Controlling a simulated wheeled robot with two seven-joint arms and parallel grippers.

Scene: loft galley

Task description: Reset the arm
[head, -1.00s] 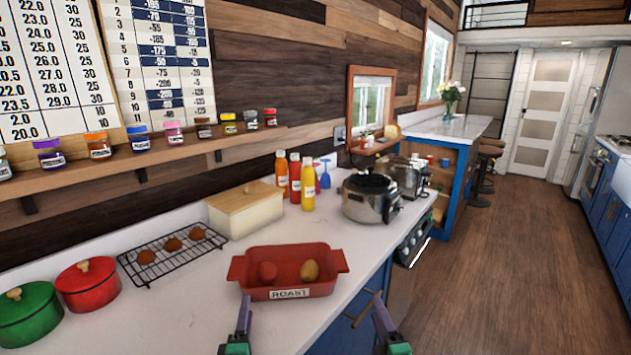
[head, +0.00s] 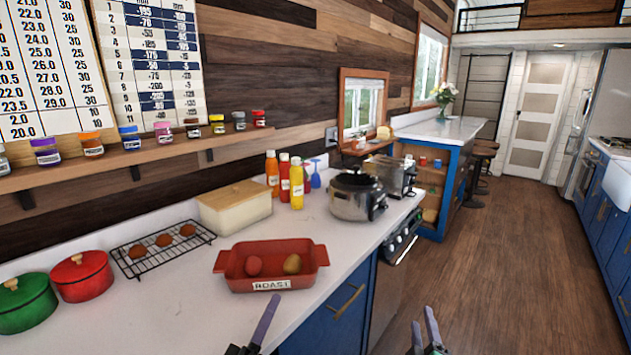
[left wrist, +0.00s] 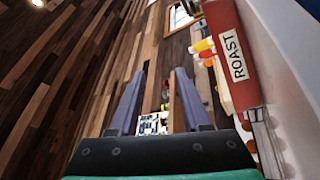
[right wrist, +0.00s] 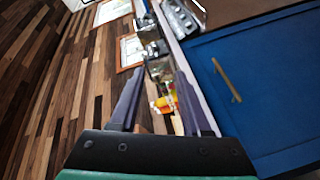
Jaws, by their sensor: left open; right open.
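My left gripper (head: 267,312) is at the bottom of the head view, in front of the counter edge and below the red roasting dish. It is open and empty, with its two fingers spread in the left wrist view (left wrist: 161,75). My right gripper (head: 423,317) is further right, over the wood floor beside the blue cabinets. It is also open, with nothing between its fingers in the right wrist view (right wrist: 160,77). Neither gripper touches the counter items. Most of both arms is out of the head view.
The red roasting dish (head: 301,270) holds two roundish items near the counter's front edge. A cooling rack (head: 135,262), red pot (head: 82,282), green pot (head: 27,309), bread box (head: 235,212) and steel cooker (head: 352,202) stand on the counter (head: 190,310). The floor at right is clear.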

